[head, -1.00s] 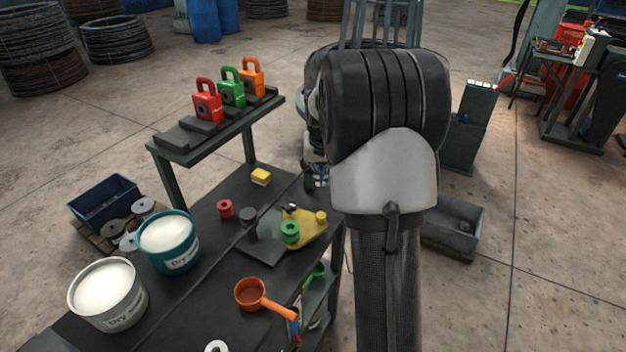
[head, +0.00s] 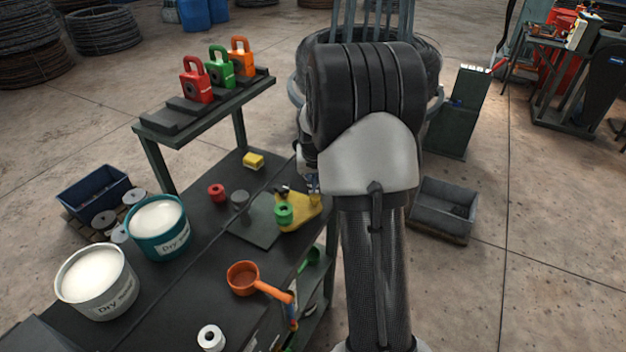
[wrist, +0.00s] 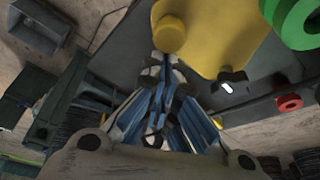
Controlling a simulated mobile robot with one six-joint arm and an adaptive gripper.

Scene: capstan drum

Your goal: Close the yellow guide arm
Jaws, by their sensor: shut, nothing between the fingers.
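The yellow guide arm (head: 304,209) lies on the dark base plate (head: 254,235) on the bench, with a green roller (head: 284,215) on it. A dark post (head: 240,201) stands on the plate's left part. In the wrist view the guide arm (wrist: 214,38) fills the top, with a round yellow knob (wrist: 169,37) at its near edge and a black knob (wrist: 231,82) beside it. My gripper (wrist: 158,62) is shut and empty, its tips just short of the yellow knob; I cannot tell whether they touch. In the head view my gripper (head: 313,184) is partly hidden by my arm.
A red spool (head: 216,193) and a yellow block (head: 253,160) lie left of and behind the plate. An orange ladle (head: 243,278) lies in front. Two buckets (head: 158,227) stand at left. A raised shelf (head: 205,115) holds red, green and orange padlock-shaped pieces.

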